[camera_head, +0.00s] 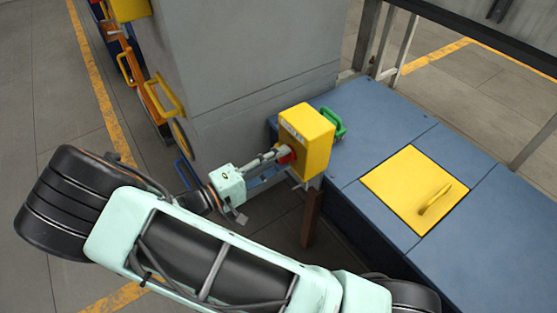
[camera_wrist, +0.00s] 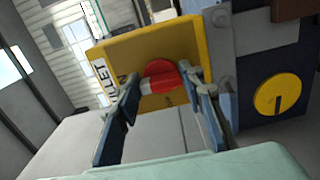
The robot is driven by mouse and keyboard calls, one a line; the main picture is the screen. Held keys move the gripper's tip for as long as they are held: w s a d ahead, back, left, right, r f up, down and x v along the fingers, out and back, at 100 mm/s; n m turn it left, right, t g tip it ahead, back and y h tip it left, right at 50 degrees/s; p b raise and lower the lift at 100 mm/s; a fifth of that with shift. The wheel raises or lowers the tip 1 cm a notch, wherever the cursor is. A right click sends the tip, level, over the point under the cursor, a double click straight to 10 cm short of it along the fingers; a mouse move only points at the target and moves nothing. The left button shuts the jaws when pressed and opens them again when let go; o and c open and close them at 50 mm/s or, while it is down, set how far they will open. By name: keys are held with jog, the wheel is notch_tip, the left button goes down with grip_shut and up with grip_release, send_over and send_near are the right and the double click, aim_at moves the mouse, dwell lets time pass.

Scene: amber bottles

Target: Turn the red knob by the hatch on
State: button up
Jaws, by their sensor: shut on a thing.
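The red knob (camera_head: 288,155) sits on the left-facing side of a yellow box (camera_head: 312,138). It also shows in the wrist view (camera_wrist: 159,74), between my fingers. My gripper (camera_head: 280,157) reaches it from the left and is shut on it. In the wrist view, one finger lies on each side of the knob, partly covering its edges. The yellow hatch (camera_head: 388,183) lies flat in the blue platform, right of the box, with a yellow handle (camera_head: 435,199) on it. The knob's exact turn angle cannot be told.
A green handle (camera_head: 340,123) stands just behind the box. A grey block (camera_head: 255,65) rises behind my gripper. A brown post (camera_head: 311,218) stands below the box. The wrist view shows a round yellow dial (camera_wrist: 268,92) at right. The blue platform (camera_head: 370,105) is otherwise mostly clear.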

jog(key=o, duration=1.2)
jog(key=shift+c, duration=0.2)
jog(key=shift+a, duration=0.1)
jog(key=v, duration=1.2)
